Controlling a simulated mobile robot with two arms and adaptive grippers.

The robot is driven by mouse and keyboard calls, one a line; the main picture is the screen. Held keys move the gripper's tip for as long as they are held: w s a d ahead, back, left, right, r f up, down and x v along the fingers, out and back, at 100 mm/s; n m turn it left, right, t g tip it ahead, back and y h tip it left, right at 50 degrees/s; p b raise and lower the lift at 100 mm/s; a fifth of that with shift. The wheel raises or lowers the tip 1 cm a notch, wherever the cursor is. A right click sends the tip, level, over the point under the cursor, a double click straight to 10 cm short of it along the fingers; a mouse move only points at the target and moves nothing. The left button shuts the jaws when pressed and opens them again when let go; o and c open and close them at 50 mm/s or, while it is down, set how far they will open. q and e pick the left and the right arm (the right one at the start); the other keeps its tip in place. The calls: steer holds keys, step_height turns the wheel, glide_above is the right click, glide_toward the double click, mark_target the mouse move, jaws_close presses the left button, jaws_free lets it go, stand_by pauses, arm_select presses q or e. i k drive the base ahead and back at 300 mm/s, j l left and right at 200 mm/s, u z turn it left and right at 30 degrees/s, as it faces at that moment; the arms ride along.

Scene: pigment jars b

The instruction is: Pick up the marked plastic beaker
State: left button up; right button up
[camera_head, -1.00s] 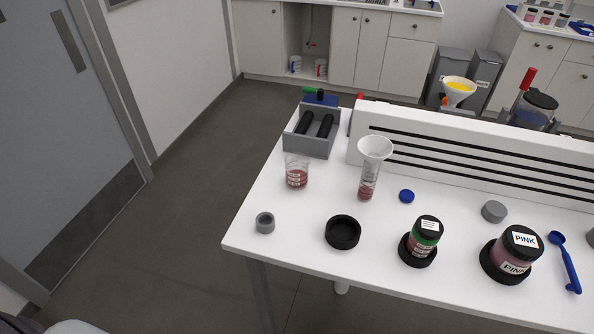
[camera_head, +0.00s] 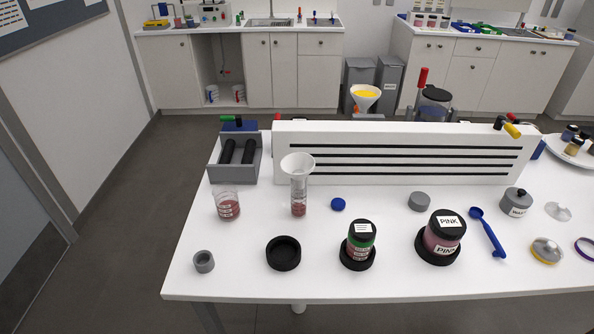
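The plastic beaker (camera_head: 228,206) is clear with markings on its side and red pigment in its lower part. It stands upright on the left part of the white table (camera_head: 330,276), in front of the grey box. To its right stands a clear tube with red contents (camera_head: 299,203), with a white funnel (camera_head: 297,164) in its top. Neither of my grippers shows in the head view.
A grey box with black rollers (camera_head: 234,158) and a white slotted panel (camera_head: 400,152) stand behind. A grey cup (camera_head: 204,261), black ring (camera_head: 284,253), green-banded jar (camera_head: 361,241) and PINK jar (camera_head: 441,235) line the front. Bare table lies around the beaker.

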mark_target(225, 195)
steer(key=i+j+z, duration=0.2)
steer(key=j, duration=0.2)
steer(key=j+z, duration=0.15)
steer(key=j, duration=0.2)
steer(key=i+j+z, duration=0.2)
steer(key=j, duration=0.25)
steer(key=j+z, duration=0.2)
steer(key=j, duration=0.2)
